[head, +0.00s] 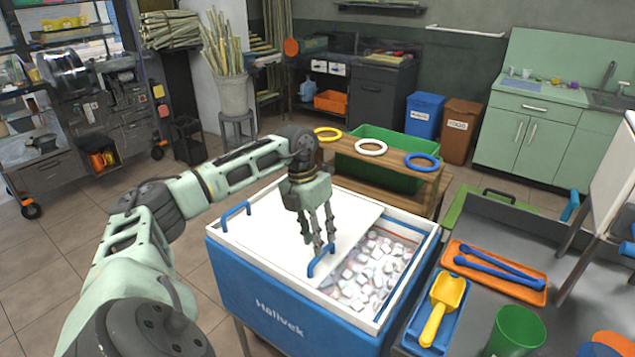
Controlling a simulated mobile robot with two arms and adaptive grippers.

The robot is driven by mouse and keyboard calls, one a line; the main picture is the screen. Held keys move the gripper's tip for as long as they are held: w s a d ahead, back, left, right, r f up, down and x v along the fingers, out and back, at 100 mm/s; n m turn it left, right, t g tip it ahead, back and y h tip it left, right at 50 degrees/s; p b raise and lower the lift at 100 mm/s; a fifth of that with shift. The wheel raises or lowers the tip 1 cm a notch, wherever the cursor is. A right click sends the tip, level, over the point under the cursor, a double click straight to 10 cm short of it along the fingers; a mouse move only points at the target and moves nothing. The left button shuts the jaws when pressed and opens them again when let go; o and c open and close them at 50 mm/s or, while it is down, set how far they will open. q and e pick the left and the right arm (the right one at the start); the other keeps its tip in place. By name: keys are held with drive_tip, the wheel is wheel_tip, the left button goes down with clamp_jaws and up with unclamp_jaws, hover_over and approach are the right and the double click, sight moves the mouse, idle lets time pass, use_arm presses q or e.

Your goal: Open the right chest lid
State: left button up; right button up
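The chest (275,313) is a blue box with a white rim and the word Halivek on its front. Its white right lid (345,222) lies over the middle, left of an uncovered right part that shows ice cubes (375,270). The lid's blue handle (320,262) is near its front right corner. A second blue handle (235,212) is at the chest's left. My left gripper (323,248) points down with its fingertips at the right lid's handle. I cannot tell whether it grips the handle. My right gripper is out of view.
Behind the chest, a wooden stand (395,175) holds yellow, white and blue rings. At right, a grey counter (465,325) bears a yellow scoop (441,305) in a blue tray, an orange tray (495,285) with blue utensils, and a green cup (515,332).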

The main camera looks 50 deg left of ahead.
use_arm(q)
wheel_tip(320, 180, up, 8)
drive_tip(key=a, duration=0.1)
drive_tip(key=shift+s+a, duration=0.2)
drive_tip(key=shift+a, duration=0.05)
drive_tip(key=shift+f, duration=0.15)
